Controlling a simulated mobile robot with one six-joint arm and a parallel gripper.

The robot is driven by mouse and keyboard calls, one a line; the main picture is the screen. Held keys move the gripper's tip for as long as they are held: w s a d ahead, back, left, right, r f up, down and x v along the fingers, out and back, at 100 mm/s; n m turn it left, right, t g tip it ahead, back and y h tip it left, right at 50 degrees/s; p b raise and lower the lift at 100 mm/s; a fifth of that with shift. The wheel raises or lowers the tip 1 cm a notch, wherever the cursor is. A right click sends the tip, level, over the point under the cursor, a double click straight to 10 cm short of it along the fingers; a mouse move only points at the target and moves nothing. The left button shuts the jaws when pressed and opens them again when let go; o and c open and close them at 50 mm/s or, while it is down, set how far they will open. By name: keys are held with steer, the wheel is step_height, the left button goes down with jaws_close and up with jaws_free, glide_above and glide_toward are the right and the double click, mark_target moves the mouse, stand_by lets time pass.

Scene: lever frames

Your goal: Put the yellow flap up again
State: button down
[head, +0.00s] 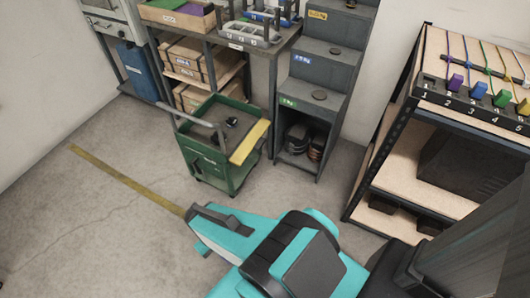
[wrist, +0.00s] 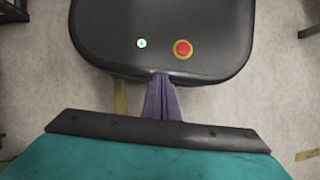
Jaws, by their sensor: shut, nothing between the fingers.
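The yellow flap (head: 249,142) is a flat yellow panel along the right end of a green cart (head: 215,172). It looks to stick out roughly level from the cart's top edge; its exact tilt and hinge are hard to tell. My gripper (wrist: 162,82) is shut and empty in the wrist view, its purplish fingers together over my own dark body with the red and green buttons. In the head view my teal arm fills the lower middle, well in front of the cart and apart from the flap. The flap is not in the wrist view.
A dark stepped cabinet (head: 327,72) stands behind and right of the cart. A shelf with wooden boxes (head: 205,62) is behind it. A rack (head: 415,145) with coloured levers stands at right. The floor (head: 110,190) left and in front is clear, with a yellow line.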

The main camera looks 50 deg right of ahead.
steer(key=shift+d, duration=0.1)
steer(key=w+d+f+m+t+y+b, duration=0.2)
steer(key=w+d+f+m+y+b, duration=0.1)
steer(key=w+m+b, duration=0.25)
steer(key=w+d+f+m+t+y+b, duration=0.2)
steer(key=w+d+f+m+y+b, duration=0.15)
steer(key=w+m, duration=0.2)
steer(key=w+d+m+t+y+b, duration=0.1)
steer(key=w+d+m+t+b, duration=0.55)
steer(key=d, duration=0.65)
steer(key=s+d+r+m+t+h+b, duration=0.1)
steer(key=d+m, duration=0.4)
steer(key=d, duration=0.5)
steer(key=s+d+r+m+t+h+b, duration=0.2)
steer(key=d+r+m+t+b, duration=0.2)
steer(key=d, duration=0.7)
steer(key=s+d+r+m+t+h+b, duration=0.1)
steer(key=d+m+t+b, duration=0.3)
steer(key=d, duration=0.7)
steer(key=r+m+b, duration=0.1)
steer(key=m+b, duration=0.1)
steer(key=m, duration=0.1)
steer(key=shift+s+r, duration=0.2)
steer(key=shift+s, duration=0.05)
steer(key=shift+w+d, duration=0.1)
